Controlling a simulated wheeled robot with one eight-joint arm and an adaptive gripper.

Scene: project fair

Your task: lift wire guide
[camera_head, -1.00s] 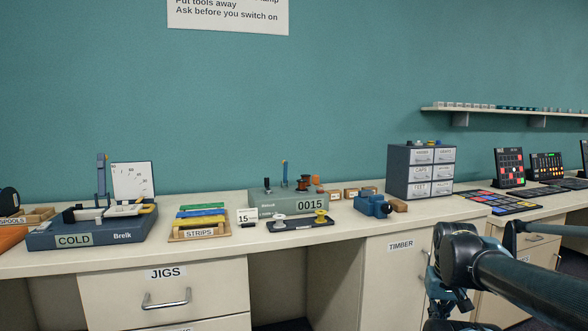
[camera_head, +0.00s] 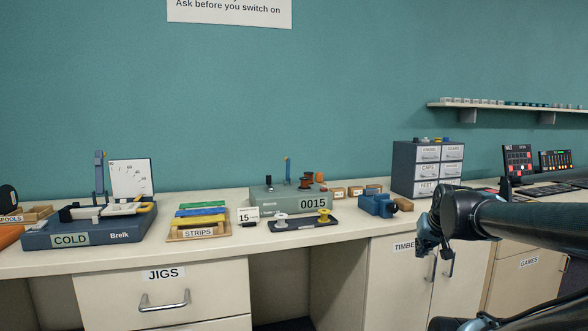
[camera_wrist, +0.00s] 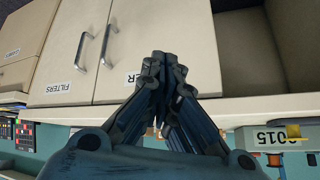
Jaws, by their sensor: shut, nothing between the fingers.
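The grey-green winder (camera_head: 262,203) with a 0015 counter stands on the bench. A thin blue upright with a yellow-orange tip (camera_head: 287,169) rises at its back; I cannot tell for sure whether this is the wire guide. A red-brown spool (camera_head: 305,182) sits right of it. The winder also shows at lower right in the wrist view (camera_wrist: 262,138). My gripper (camera_head: 421,248) is in front of the bench, right of the winder and well apart from it. In the wrist view its fingers (camera_wrist: 157,62) are together and empty.
A black tray (camera_head: 300,225) with white and yellow spools lies before the winder. A blue device (camera_head: 377,206) and a drawer unit (camera_head: 427,168) stand to its right. Strips (camera_head: 200,218) and the COLD jig (camera_head: 85,233) are left. The bench front has drawers and doors.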

